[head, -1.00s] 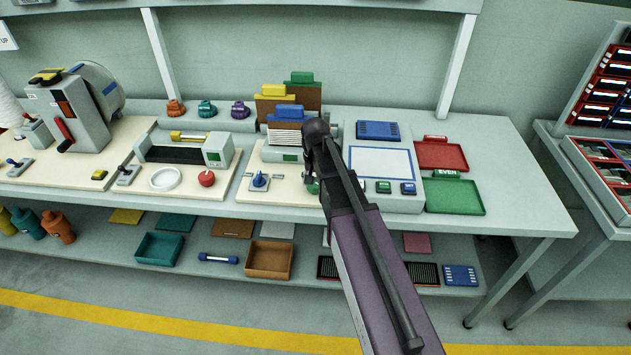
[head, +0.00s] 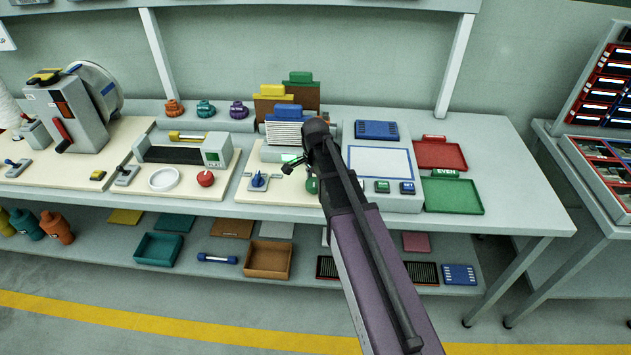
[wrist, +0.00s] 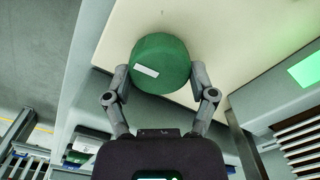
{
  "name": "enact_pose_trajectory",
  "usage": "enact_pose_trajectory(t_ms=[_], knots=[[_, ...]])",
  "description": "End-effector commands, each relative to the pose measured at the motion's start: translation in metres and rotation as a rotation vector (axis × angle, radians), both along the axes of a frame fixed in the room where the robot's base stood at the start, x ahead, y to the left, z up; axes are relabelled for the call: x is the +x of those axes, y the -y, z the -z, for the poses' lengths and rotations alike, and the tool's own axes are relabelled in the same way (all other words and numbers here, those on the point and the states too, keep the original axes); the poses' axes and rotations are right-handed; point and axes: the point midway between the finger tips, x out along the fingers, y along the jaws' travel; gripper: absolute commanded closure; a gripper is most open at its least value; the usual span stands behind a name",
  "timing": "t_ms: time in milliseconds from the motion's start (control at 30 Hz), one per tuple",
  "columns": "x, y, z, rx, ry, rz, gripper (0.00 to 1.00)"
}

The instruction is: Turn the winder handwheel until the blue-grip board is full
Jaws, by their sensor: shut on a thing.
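The blue-grip board (head: 287,112) stands upright in the winder at the middle of the bench. Pale windings (head: 284,133) cover its visible face up to near the blue grip. A small green display (head: 291,158) below it is lit bright; it also shows in the wrist view (wrist: 305,70). The round green handwheel (wrist: 160,65) with a white mark sits between my gripper's fingers (wrist: 160,80), which are shut on it from both sides. In the head view my wrist partly hides the handwheel (head: 312,187).
A blue selector knob (head: 258,180) is just left of the handwheel. A grey unit with a white panel (head: 381,163) stands close on the right. Yellow-grip (head: 272,91) and green-grip (head: 300,78) boards stand behind. Red (head: 440,155) and green (head: 452,195) trays lie farther right.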

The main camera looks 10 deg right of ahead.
Motion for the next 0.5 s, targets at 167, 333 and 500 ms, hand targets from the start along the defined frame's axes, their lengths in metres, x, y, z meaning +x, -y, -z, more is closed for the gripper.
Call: enact_pose_trajectory(t_ms=[167,333,500], knots=[[-0.0031,0.0006,0.0004,-0.001,-0.006,0.06,0.75],[-0.0032,0.0008,0.0004,-0.002,-0.006,0.08,0.75],[-0.0034,0.0007,0.0004,-0.002,-0.006,0.081,0.75]])
